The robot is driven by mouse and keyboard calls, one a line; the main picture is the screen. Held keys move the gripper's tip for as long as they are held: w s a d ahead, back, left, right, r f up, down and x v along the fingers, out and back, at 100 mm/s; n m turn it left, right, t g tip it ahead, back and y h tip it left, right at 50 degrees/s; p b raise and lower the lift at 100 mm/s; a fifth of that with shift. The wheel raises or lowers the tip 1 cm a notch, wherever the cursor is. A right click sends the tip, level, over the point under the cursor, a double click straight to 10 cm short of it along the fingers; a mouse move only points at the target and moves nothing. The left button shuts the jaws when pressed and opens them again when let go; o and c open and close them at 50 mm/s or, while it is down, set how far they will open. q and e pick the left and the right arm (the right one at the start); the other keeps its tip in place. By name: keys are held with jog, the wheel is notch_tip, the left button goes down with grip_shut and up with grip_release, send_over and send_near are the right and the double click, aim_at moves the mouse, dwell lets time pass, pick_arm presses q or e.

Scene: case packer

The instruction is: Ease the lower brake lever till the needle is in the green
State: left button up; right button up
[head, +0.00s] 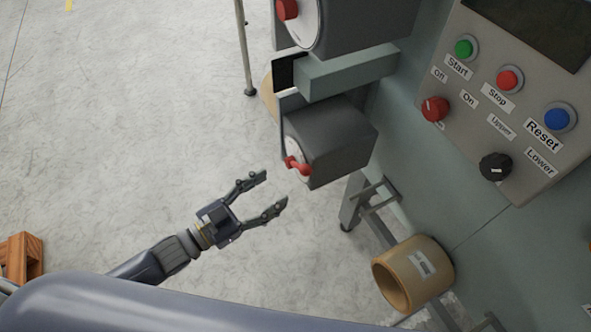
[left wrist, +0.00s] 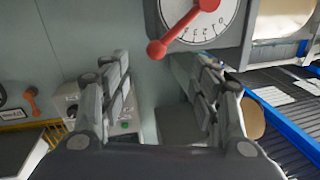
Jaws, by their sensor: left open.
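The lower brake lever (head: 297,165) is red and sits on the front of a dark grey box (head: 340,142) in the head view. My left gripper (head: 274,188) is open and empty, just left of and below this lever, its fingers pointing towards the box and apart from it. In the left wrist view, a red lever (left wrist: 182,28) with a round knob points down-left across a white numbered dial (left wrist: 222,22), above the open fingers of the left gripper (left wrist: 165,62). No needle or green zone can be made out. My right gripper is not in view.
A similar box (head: 350,25) with a red knob stands above. A control panel (head: 475,130) with buttons and two selector knobs is at the right. A brown roll (head: 436,262) sits below. A wooden pallet (head: 32,258) is at the far left.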

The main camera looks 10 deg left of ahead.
aim_at(298, 166)
pick_arm(q)
jog(key=p+x, duration=0.1)
jog(key=x, duration=0.7)
jog(key=shift+w+p, duration=0.15)
jog(key=shift+p, duration=0.15)
jog(key=shift+d, duration=0.15)
